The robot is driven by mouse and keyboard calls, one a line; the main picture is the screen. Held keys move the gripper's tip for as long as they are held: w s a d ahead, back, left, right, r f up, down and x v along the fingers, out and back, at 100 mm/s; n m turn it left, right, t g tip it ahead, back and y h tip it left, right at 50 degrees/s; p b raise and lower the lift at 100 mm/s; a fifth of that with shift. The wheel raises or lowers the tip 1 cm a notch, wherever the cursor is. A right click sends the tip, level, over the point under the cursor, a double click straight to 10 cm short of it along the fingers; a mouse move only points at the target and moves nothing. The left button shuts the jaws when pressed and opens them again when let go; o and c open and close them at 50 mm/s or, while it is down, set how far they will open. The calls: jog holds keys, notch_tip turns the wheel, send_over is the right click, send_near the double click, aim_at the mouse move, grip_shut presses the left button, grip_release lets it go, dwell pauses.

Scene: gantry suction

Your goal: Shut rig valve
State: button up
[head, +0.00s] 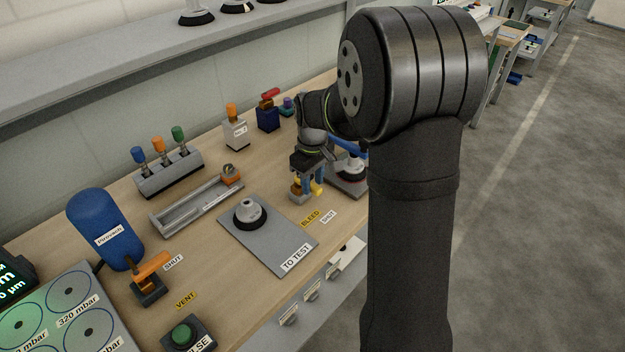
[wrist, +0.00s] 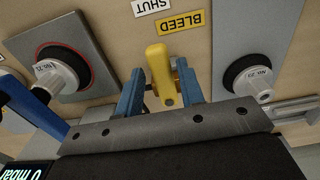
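A valve with a yellow lever (head: 317,186) stands on the bench beside the yellow BLEED label (head: 311,218) and the white SHUT label (head: 328,217). The lever also shows in the wrist view (wrist: 160,72), roughly upright in the picture and below the BLEED label. My gripper (head: 304,182) is down at this valve. In the wrist view its blue fingers (wrist: 159,82) stand on either side of the lever, with narrow gaps that look open. The valve's base is mostly hidden by my gripper.
A grey TO TEST plate (head: 284,238) with a suction cup (head: 249,212) lies left of the valve. Another plate with a cup and blue arm (head: 349,148) stands behind right. An orange-levered valve (head: 150,268) stands near the blue tank (head: 104,228). A tray (head: 188,208) lies farther back.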

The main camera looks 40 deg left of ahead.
aim_at(313, 184)
jog(key=shift+o, duration=0.5)
jog(key=shift+r, duration=0.1)
notch_tip(313, 184, up, 17)
jog(key=shift+r, duration=0.15)
dwell(0.5)
notch_tip(313, 184, down, 18)
jog(key=shift+r, duration=0.25)
dwell(0.3)
jog(key=shift+r, duration=0.1)
jog(key=shift+f, duration=0.2)
jog(key=shift+s+r+m, duration=0.1)
jog(key=shift+s+m, duration=0.2)
jog(key=shift+m, duration=0.4)
jog(key=shift+s+m, duration=0.3)
jog(key=shift+m, duration=0.4)
dwell(0.9)
